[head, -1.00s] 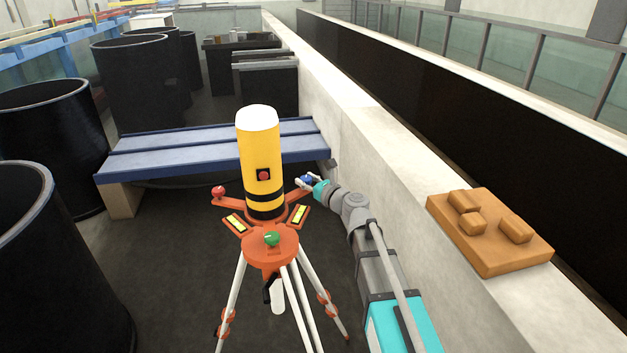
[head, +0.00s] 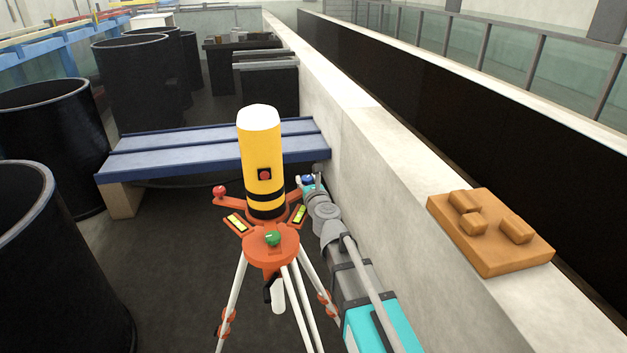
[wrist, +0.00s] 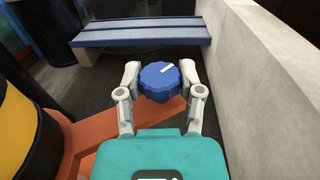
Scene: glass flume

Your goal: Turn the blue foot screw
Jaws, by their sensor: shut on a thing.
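The blue foot screw (wrist: 160,84) is a ridged knob with a white mark on its top, pointing to the upper right in the wrist view. It sits at the end of an orange arm (wrist: 80,135) of the tripod head. My gripper (wrist: 160,78) is shut on the knob, with one finger on each side. In the head view the blue screw (head: 307,180) shows small and partly hidden by my gripper (head: 308,184). The yellow instrument (head: 262,160) stands upright on the orange head (head: 270,247), with a red screw (head: 219,191) and a green screw (head: 272,239).
A concrete wall (head: 375,165) runs close on the right of my arm. An orange block tray (head: 490,255) rests on its top. A blue bench (head: 200,155) stands behind the tripod. Several black tubs (head: 55,120) stand at the left.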

